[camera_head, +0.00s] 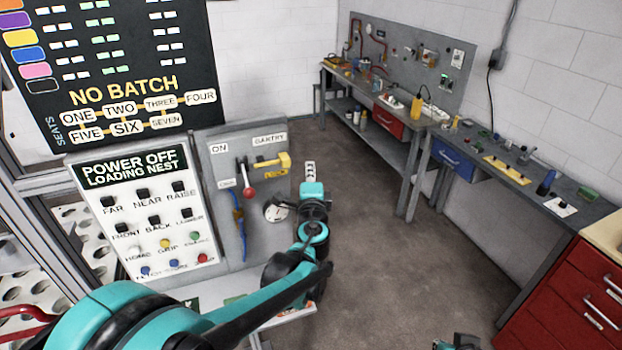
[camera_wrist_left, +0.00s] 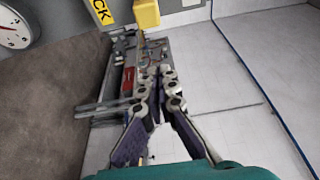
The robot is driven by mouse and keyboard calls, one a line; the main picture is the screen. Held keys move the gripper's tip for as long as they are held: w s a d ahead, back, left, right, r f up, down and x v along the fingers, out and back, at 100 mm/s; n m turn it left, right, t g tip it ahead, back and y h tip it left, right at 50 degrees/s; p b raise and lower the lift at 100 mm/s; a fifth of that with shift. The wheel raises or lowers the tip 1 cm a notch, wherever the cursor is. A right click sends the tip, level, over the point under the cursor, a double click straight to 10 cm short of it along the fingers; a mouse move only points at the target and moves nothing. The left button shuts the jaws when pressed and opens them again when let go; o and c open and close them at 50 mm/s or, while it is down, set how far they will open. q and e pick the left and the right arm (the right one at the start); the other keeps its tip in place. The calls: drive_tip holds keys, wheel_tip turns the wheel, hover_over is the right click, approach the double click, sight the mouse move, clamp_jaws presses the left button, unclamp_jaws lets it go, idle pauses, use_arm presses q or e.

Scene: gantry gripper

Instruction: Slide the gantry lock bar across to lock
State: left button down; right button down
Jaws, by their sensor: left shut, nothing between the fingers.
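The yellow gantry lock bar (camera_head: 272,161) sits on the grey panel under the "GANTRY" label in the head view. Its yellow end block stands at the panel's right side. In the left wrist view the yellow block (camera_wrist_left: 146,13) is at the top, beside a yellow label ending in "CK" (camera_wrist_left: 102,12). My left gripper (camera_head: 310,170) is just right of the bar's end block, shut and empty. In the wrist view its fingers (camera_wrist_left: 160,74) are together, apart from the yellow block. My right gripper is not in view.
A red-knobbed lever (camera_head: 248,192) and a round gauge (camera_head: 276,212) are on the same panel. The "POWER OFF" button panel (camera_head: 145,210) stands to the left. Workbenches (camera_head: 400,120) line the far wall. Open floor (camera_head: 370,240) lies right of my left arm.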

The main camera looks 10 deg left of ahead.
sight(281, 162)
use_arm(q)
drive_tip(key=a, duration=0.2)
drive_tip(key=w+a, duration=0.1)
drive_tip(key=a, duration=0.1)
drive_tip(key=shift+w+a, duration=0.15)
drive_tip(key=s+a, duration=0.1)
drive_tip(key=a, duration=0.1)
drive_tip(key=s+a, duration=0.1)
drive_tip(key=a, duration=0.1)
drive_tip(key=shift+s, duration=0.4)
drive_tip(key=shift+w+d, duration=0.1)
drive_tip(key=shift+d, duration=0.05)
